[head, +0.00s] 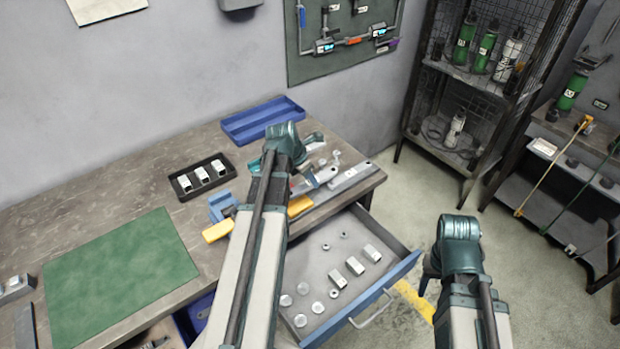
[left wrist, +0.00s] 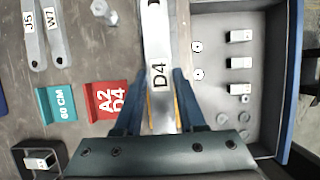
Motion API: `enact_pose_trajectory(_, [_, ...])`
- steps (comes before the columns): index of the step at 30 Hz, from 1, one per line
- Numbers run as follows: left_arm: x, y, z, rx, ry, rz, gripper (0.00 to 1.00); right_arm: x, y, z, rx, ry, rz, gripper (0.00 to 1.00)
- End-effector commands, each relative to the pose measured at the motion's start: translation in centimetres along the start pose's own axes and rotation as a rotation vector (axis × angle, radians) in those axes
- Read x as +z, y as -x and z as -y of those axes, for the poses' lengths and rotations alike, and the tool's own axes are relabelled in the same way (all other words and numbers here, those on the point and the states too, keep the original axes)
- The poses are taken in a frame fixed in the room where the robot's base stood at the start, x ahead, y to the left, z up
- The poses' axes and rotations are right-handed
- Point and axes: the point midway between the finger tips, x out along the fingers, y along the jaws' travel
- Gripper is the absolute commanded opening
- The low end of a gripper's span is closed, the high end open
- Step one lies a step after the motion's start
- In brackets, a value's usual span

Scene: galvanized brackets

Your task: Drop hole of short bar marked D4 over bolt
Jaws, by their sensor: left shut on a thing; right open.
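My left gripper (left wrist: 155,108) is shut on the short bar marked D4 (left wrist: 160,45), a flat silver bar with a hole near its far end. The bar also shows in the head view (head: 350,178), near the workbench's right end, by the open drawer. Whether it touches the bench is unclear. A silver bolt (left wrist: 103,10) stands left of the bar in the left wrist view, apart from it. My left wrist hides part of this area in the head view. My right gripper (head: 432,264) is open, mostly hidden behind its arm, right of the drawer.
Bars marked J5 (left wrist: 33,40) and W7 (left wrist: 56,38) lie beside red (left wrist: 108,99) and teal (left wrist: 58,105) labels. The open drawer (head: 395,272) holds blocks, washers and discs. A black tray (head: 203,177), blue tray (head: 262,120) and green mat (head: 120,272) occupy the bench.

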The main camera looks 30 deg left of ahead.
Motion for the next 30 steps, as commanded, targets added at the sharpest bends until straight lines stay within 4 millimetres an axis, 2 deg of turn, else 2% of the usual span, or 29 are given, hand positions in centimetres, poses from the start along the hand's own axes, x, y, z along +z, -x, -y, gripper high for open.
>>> enact_pose_trajectory(4, [-0.32, -0.79, 0.00, 0.000, 0.000, 0.000, 0.00, -0.05, -0.85, 0.08, 0.000, 0.000, 0.000, 0.50])
enact_pose_trajectory(30, [-0.51, -1.23, 0.01, 0.000, 0.000, 0.000, 0.00, -0.08, -1.32, 0.13, 0.000, 0.000, 0.000, 0.50])
